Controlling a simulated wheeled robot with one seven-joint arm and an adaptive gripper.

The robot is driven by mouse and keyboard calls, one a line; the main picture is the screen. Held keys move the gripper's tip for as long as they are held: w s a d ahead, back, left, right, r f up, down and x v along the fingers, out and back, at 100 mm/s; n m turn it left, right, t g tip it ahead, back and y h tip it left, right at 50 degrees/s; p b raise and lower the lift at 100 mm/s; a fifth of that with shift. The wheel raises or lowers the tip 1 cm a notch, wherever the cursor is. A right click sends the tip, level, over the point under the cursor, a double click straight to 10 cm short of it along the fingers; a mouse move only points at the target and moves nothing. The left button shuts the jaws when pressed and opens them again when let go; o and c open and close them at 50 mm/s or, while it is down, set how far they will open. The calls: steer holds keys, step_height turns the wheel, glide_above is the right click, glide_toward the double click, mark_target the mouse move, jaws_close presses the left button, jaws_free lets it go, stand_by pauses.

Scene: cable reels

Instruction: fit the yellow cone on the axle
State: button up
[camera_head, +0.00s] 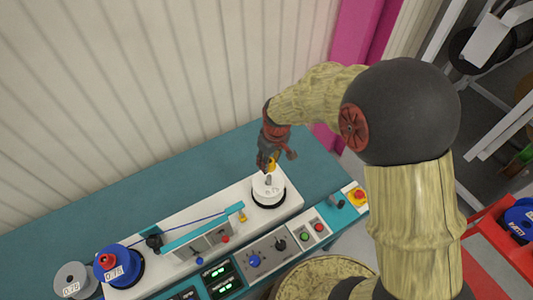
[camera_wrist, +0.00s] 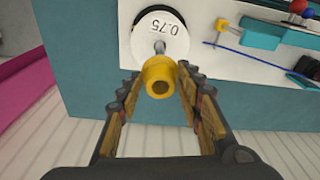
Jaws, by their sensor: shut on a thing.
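The yellow cone (camera_wrist: 160,78) is between the fingertips of my gripper (camera_wrist: 157,90) in the wrist view, its open bore facing the camera. My gripper is shut on it. In the head view the cone (camera_head: 273,162) is a small yellow patch at my gripper (camera_head: 268,160), partly hidden by the fingers. The grey axle (camera_wrist: 159,47) stands up from the middle of the white reel (camera_wrist: 150,24), marked 0.75, just beyond the cone. The axle (camera_head: 268,180) also shows right below my gripper in the head view. I cannot tell whether the axle's tip is inside the cone.
The white reel (camera_head: 268,194) sits at the right end of the white machine top. A teal guide bar (camera_head: 190,238) with a blue cable runs to a blue reel (camera_head: 120,263) with a red cone. The teal tabletop behind is clear.

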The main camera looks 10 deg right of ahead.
mark_target(270, 176)
steer(key=shift+s+f, duration=0.1)
steer(key=shift+f, duration=0.15)
steer(key=shift+f+b, duration=1.25)
steer(key=shift+f, duration=0.65)
steer(key=shift+f, duration=0.2)
steer(key=shift+f+b, duration=0.4)
steer(key=shift+b, duration=0.1)
steer(key=shift+f, duration=0.25)
steer(key=shift+f+b, duration=0.4)
steer(key=shift+b, duration=0.05)
steer(key=shift+f+b, duration=1.15)
steer(key=shift+f, duration=0.45)
steer(key=shift+f, duration=0.35)
steer(key=shift+b, duration=0.3)
